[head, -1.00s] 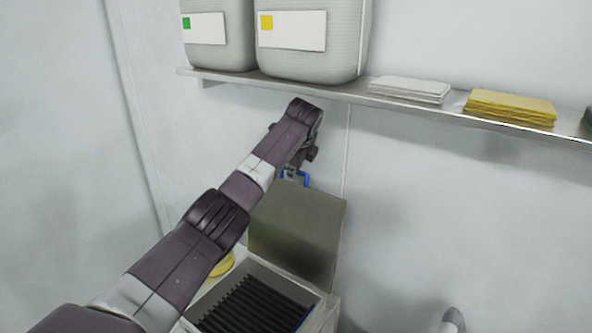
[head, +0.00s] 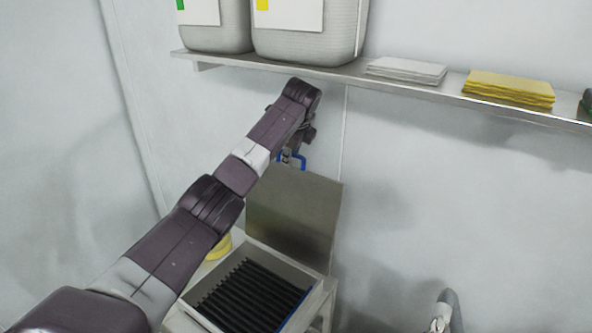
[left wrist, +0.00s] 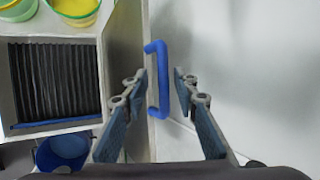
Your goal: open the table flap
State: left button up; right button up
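The table flap (head: 290,220) is a grey metal panel. It stands raised, close to upright, at the back edge of the opening with black slats. Its blue handle (head: 303,160) is at the top edge. In the left wrist view the handle (left wrist: 158,80) lies between the fingertips of my left gripper (left wrist: 160,76), with gaps on both sides. The gripper is open, and in the head view it (head: 289,155) is partly hidden behind my arm.
The slatted opening (head: 250,295) is in front of the flap. A yellow bowl (left wrist: 75,8) and a blue cup (left wrist: 62,150) are near it. Above, a wall shelf (head: 400,90) carries large canisters (head: 305,45), white cloths (head: 406,70) and yellow cloths (head: 510,88).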

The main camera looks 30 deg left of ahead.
pick_arm(q)
jog(key=s+d, duration=0.7)
jog(key=s, duration=0.2)
jog(key=shift+d, duration=0.2)
jog(key=shift+s, duration=0.1)
dwell(0.5)
